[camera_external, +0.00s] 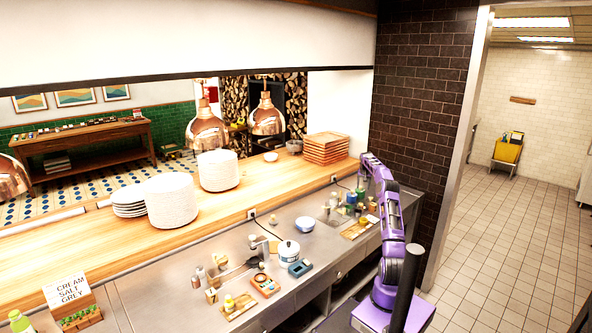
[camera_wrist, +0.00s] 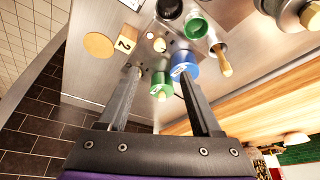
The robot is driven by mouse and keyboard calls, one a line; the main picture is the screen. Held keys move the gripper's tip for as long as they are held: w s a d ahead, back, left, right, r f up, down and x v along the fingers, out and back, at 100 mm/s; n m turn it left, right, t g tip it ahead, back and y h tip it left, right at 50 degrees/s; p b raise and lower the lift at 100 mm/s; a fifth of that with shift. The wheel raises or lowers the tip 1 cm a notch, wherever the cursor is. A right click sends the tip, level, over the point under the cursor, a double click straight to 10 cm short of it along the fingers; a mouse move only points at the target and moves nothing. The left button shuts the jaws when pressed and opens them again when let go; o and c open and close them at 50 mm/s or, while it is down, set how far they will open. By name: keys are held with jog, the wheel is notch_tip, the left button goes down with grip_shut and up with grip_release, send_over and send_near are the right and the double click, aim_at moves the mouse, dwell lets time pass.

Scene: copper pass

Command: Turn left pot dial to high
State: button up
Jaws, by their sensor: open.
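A blue can (camera_wrist: 185,64) and a green can (camera_wrist: 161,84) appear by the fingertips; contact is unclear.
More containers and a wooden board (camera_external: 358,229) lie on the counter at the arm's side. A green cup (camera_wrist: 196,26) shows in the wrist view. White plate stacks (camera_external: 171,201) stand on the wooden ledge (camera_external: 262,199). Copper lamps (camera_external: 267,119) hang above it.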

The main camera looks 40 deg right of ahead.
jog(key=s+d+n, duration=0.1)
jog(key=s+n, duration=0.1)
jog(key=n, duration=0.1)
jog(key=n+t+p, duration=0.1)
jog(key=n, duration=0.1)
send_near(361, 204)
jog(key=shift+y, duration=0.4)
jog(key=x, duration=0.4)
jog(key=d+x, duration=0.1)
jog(key=x, duration=0.4)
jog(key=shift+w+d+r, duration=0.15)
jog(key=shift+w+r, duration=0.05)
jog(key=shift+r, duration=0.05)
jog(key=shift+c, duration=0.2)
grip_shut()
